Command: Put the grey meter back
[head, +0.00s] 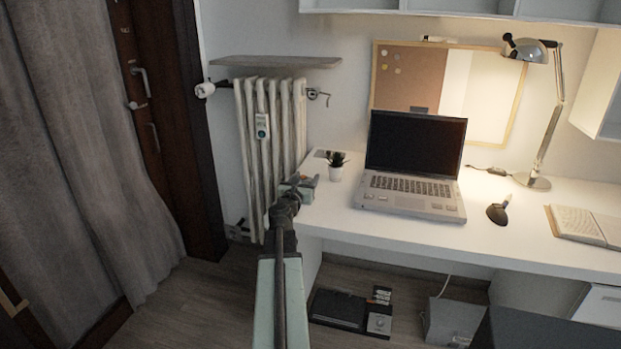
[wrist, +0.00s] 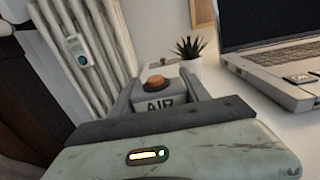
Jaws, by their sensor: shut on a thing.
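The grey meter (wrist: 160,101) is a small box with "AIR" on its face and an orange-brown round knob on top. In the wrist view it sits between the two fingers of my gripper (wrist: 158,92), which is shut on it. In the head view the meter (head: 307,190) shows small and partly hidden by my gripper (head: 298,186), at the left end of the white desk (head: 400,236), near the radiator. I cannot tell whether it touches the desk top.
A potted plant (head: 336,172) stands just right of the meter, with an open laptop (head: 410,165) beyond. The ribbed radiator (head: 270,165) carries a small white device (head: 262,126). A lamp (head: 545,130), dark object (head: 498,213) and open book (head: 585,225) lie further right.

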